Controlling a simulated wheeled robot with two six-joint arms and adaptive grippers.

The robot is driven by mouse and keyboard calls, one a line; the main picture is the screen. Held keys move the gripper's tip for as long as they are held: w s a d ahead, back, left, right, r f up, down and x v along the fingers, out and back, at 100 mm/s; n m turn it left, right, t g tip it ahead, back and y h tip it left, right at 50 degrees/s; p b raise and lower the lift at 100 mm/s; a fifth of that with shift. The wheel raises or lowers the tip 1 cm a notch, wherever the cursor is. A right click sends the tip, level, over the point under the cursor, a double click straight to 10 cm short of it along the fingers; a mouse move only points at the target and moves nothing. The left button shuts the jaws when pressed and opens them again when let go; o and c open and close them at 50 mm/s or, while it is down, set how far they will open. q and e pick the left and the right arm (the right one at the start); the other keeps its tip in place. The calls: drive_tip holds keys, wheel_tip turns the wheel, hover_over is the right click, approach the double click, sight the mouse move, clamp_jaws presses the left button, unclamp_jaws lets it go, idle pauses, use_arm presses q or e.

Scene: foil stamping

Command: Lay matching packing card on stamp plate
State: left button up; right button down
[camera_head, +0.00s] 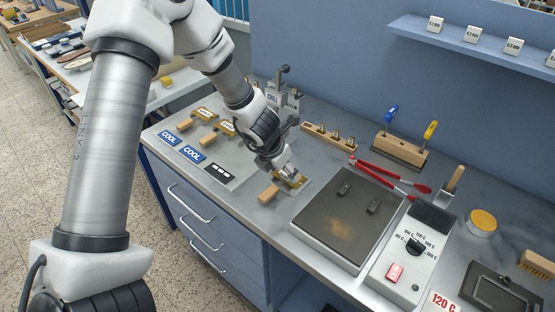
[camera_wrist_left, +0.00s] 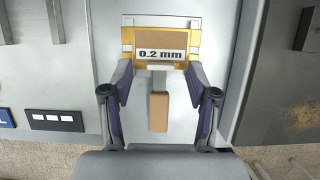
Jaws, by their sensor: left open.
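A brass stamp plate (camera_head: 302,180) with a wooden handle (camera_head: 269,194) lies on the bench beside the hot plate. In the left wrist view the brass plate (camera_wrist_left: 127,38) carries a brown packing card (camera_wrist_left: 160,40) marked 0.2 mm, lying on top of it. The plate's wooden handle (camera_wrist_left: 158,112) points back between my fingers. My left gripper (camera_wrist_left: 158,80) is open, its fingers apart on either side of the handle and just short of the plate's edge. In the head view my left gripper (camera_head: 287,172) hides part of the plate and card. My right gripper is not in view.
A hot plate (camera_head: 340,235) with two dark blocks sits right of the stamp. Red tongs (camera_head: 385,175) lie behind it. A control box (camera_head: 408,262) stands farther right. Two more stamps (camera_head: 203,114) and COOL labels (camera_head: 193,154) lie left. A shelf (camera_head: 470,43) holds thickness tags.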

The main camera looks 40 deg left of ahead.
use_arm(q)
drive_tip(key=v, duration=1.1)
drive_tip(key=shift+r, duration=0.1)
